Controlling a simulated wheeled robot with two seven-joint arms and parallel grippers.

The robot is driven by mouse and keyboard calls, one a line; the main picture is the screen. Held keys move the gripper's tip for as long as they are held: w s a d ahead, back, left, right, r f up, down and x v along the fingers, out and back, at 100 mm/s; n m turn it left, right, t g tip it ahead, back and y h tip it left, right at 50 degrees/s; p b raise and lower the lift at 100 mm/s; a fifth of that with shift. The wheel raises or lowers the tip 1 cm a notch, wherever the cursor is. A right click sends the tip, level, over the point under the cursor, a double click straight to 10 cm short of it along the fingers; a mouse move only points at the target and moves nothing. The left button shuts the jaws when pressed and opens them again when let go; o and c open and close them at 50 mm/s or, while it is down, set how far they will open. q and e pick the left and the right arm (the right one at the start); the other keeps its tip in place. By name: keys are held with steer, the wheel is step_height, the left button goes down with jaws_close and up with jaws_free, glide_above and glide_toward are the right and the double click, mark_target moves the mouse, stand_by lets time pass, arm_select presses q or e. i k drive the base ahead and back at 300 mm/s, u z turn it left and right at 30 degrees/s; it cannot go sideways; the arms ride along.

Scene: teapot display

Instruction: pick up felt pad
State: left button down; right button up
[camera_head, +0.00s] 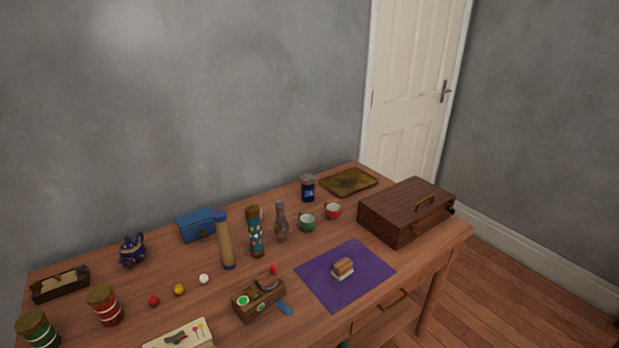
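A small block with a brown top and a pale lower layer (343,267) lies on a flat purple cloth (323,287) at the front right of the wooden table. The block may be the felt pad; the purple cloth also looks like felt, and I cannot tell for certain which one bears that name. Nothing covers the block, and the cloth is flat around it. Neither my left nor my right gripper shows in the head view.
A brown wooden case (400,212) stands right of the cloth. A small wooden box (259,303) and a blue piece (285,308) lie to its left. Green (307,223) and red (333,211) cups and a bottle (281,222) stand behind. Bare tabletop (425,262) lies to the right.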

mark_target(343, 268)
steer(key=k, duration=1.2)
steer(key=z, duration=0.6)
steer(key=i, duration=1.4)
steer(key=u, duration=1.1)
steer(key=i, duration=0.45)
steer(key=u, duration=0.5)
